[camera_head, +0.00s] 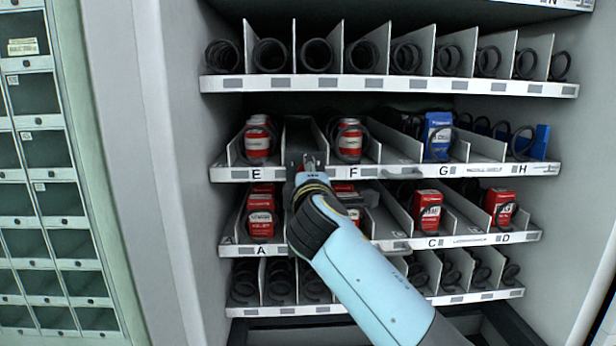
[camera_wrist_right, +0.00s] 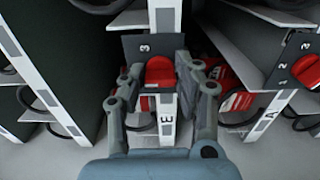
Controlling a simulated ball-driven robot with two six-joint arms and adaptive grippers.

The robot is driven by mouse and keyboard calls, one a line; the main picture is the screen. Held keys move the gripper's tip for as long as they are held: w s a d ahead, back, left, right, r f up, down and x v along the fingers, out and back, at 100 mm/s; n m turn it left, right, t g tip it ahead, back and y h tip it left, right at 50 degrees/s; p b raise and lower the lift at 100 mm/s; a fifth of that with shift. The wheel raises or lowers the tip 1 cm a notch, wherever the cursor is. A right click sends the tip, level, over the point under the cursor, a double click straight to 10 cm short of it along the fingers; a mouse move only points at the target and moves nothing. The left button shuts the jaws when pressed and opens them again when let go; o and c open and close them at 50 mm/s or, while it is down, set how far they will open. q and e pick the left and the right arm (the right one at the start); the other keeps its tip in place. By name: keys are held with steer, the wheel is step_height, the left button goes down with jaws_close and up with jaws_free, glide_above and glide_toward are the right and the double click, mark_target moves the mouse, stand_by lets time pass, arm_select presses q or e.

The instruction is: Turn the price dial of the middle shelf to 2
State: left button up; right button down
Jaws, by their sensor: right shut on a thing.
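The red price dial (camera_wrist_right: 160,72) sits on a dark plate (camera_wrist_right: 130,47) marked 3, beside the letter E, in the right wrist view. Other numbers on this plate are hidden. My right gripper (camera_wrist_right: 161,82) has its two fingers on either side of the dial and is shut on it. In the head view my right gripper (camera_head: 309,168) is at the front rail of the shelf (camera_head: 225,174) labelled E to H, between E and F; it mostly hides the dial there. The dial's pointing direction is unclear. My left gripper is not in view.
Another dial plate (camera_wrist_right: 302,62) marked 1, 2, 3 is at the right of the wrist view, near letter A. Red boxes (camera_head: 261,216) and a blue box (camera_head: 437,135) stand in coil lanes. A side wall (camera_head: 175,150) borders the shelves on the left.

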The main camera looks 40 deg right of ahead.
steer(key=c, duration=1)
jaws_free()
steer(key=shift+o, duration=0.2)
steer(key=shift+s, duration=0.1)
steer(key=v, duration=0.7)
steer(key=shift+s, duration=0.2)
steer(key=shift+f, duration=0.1)
